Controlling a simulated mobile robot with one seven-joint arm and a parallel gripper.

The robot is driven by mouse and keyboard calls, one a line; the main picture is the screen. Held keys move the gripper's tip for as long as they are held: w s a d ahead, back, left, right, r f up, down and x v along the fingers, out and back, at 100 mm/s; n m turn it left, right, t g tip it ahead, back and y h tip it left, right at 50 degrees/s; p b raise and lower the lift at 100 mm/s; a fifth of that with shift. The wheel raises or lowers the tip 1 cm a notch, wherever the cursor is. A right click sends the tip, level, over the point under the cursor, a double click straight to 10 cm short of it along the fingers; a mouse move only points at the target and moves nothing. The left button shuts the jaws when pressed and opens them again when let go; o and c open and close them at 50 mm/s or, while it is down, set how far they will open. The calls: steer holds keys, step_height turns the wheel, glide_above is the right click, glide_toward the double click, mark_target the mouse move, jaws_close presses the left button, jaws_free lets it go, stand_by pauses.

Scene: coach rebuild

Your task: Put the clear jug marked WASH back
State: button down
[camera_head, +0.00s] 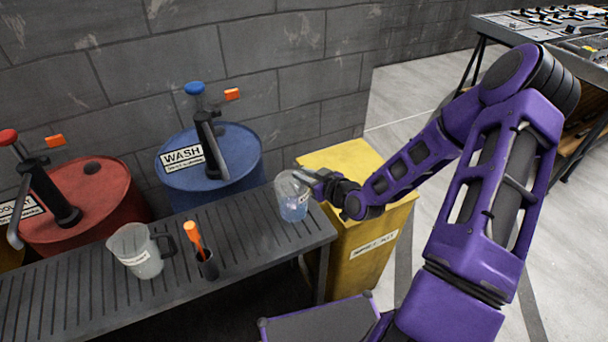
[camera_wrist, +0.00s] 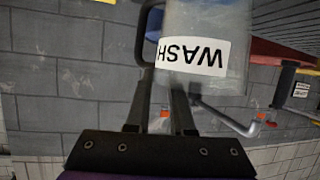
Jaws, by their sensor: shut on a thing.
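The clear jug marked WASH (camera_head: 292,207) is at the right end of the slatted grey bench (camera_head: 262,246), upright, with a bluish lower part. I cannot tell whether its base touches the slats. My gripper (camera_head: 314,183) reaches in from the right and is shut on the jug. In the wrist view the jug (camera_wrist: 222,85) shows upside down, its WASH label facing the camera, with a dark handle at its side. My two fingers (camera_wrist: 165,100) meet the jug near the handle; their exact contact is hidden.
Another jug (camera_head: 135,255), pale with a dark handle, and a black cup (camera_head: 206,266) with an orange-handled tool stand left on the bench. Behind are a blue WASH drum (camera_head: 240,160) and a red drum (camera_head: 85,215) with pumps. A yellow bin (camera_head: 365,265) stands right of the bench.

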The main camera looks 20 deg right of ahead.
steer(key=c, duration=0.8)
jaws_free()
steer(key=shift+f, duration=0.1)
steer(key=shift+o, duration=0.2)
steer(key=p+v, duration=0.1)
steer(key=v, duration=1.1)
